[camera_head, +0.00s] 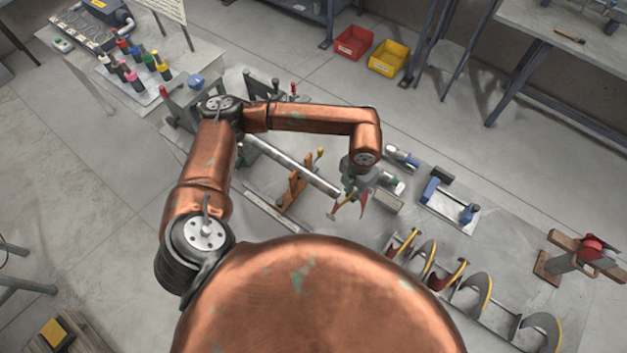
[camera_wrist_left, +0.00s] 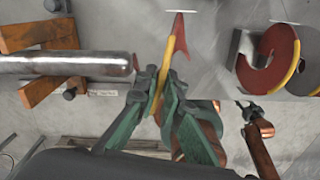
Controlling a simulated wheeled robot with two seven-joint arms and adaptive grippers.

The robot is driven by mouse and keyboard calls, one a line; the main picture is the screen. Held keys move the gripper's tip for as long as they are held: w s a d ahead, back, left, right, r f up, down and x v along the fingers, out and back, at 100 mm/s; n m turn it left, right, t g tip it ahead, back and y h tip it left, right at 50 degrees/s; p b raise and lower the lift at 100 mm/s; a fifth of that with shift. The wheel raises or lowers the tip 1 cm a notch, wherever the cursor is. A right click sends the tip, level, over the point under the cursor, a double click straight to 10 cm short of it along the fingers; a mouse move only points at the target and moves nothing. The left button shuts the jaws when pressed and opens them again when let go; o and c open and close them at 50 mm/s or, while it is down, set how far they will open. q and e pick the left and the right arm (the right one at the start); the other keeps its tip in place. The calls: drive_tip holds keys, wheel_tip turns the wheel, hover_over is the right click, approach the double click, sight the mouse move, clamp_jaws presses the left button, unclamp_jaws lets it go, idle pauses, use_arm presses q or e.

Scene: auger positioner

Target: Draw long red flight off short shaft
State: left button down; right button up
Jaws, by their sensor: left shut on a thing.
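A bare silver shaft (camera_head: 290,165) lies slanted across the bench, on a wooden support (camera_head: 297,188). Whether it is the short one I cannot tell. My left gripper (camera_head: 353,192) is shut on a red flight (camera_head: 337,213) with a yellow edge, near the shaft's right end. In the left wrist view the green fingers (camera_wrist_left: 162,98) pinch the lower part of the flight (camera_wrist_left: 181,50).
A rack (camera_head: 492,322) with several red, grey and yellow-edged flights stands to the right; some flights (camera_wrist_left: 275,60) show in the wrist view. A blue-and-grey fixture (camera_head: 447,205) sits behind. Bottles stand at the back left; red (camera_head: 354,43) and yellow (camera_head: 389,58) bins are beyond.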

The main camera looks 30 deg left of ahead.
use_arm(q)
drive_tip(key=shift+d, duration=1.55)
drive_tip(key=shift+s, duration=0.1)
